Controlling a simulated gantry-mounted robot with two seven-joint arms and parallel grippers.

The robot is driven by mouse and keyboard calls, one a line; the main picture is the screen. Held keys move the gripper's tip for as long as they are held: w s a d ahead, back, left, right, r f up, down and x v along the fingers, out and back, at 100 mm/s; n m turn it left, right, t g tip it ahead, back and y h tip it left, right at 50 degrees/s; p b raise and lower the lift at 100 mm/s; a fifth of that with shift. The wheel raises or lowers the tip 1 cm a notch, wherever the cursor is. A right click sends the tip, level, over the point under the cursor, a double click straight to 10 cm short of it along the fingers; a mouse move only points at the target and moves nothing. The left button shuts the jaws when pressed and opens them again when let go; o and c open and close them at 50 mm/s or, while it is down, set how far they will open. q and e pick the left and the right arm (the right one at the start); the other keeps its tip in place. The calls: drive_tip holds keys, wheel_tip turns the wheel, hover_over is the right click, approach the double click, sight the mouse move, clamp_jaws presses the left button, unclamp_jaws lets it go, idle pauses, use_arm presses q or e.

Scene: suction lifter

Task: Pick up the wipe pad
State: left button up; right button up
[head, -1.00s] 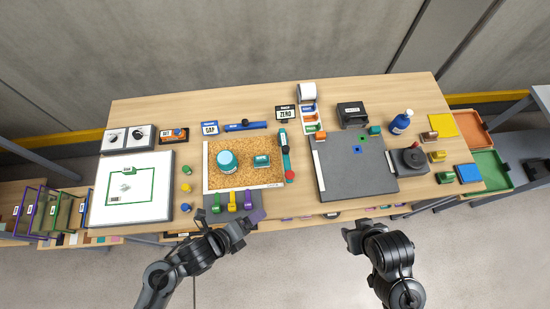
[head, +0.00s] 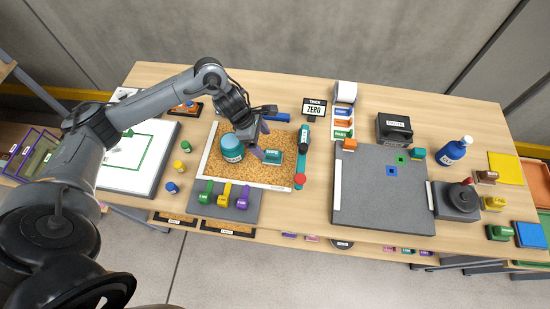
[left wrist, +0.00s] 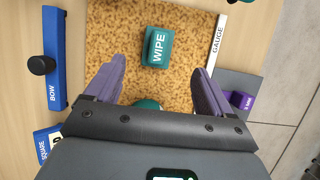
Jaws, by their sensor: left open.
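The wipe pad (head: 275,158) is a small teal block on the speckled tan board (head: 229,178). In the left wrist view the pad (left wrist: 158,47) shows the word WIPE and lies just beyond my fingertips, between their lines. My left gripper (head: 262,142) is over the board beside the pad, its purple fingers spread. My right gripper is out of view.
A blue bar (left wrist: 53,60) is at the left in the wrist view. A grey plate (head: 385,205) lies farther right.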

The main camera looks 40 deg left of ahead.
sight(270, 152)
use_arm(q)
drive_tip(key=x, duration=0.4)
drive_tip(key=shift+d, duration=0.15)
drive_tip(key=shift+a+p+x, duration=0.15)
drive_tip(key=shift+p+x, duration=0.05)
drive_tip(key=shift+x, duration=1.2)
drive_tip(key=shift+a+p+x, duration=0.1)
drive_tip(key=shift+p+x, duration=0.1)
drive_tip(key=shift+x, duration=1.2)
drive_tip(key=c, duration=1.1)
drive_tip(key=shift+c, duration=0.2)
wheel_tip(270, 152, up, 10)
drive_tip(key=shift+f, duration=0.1)
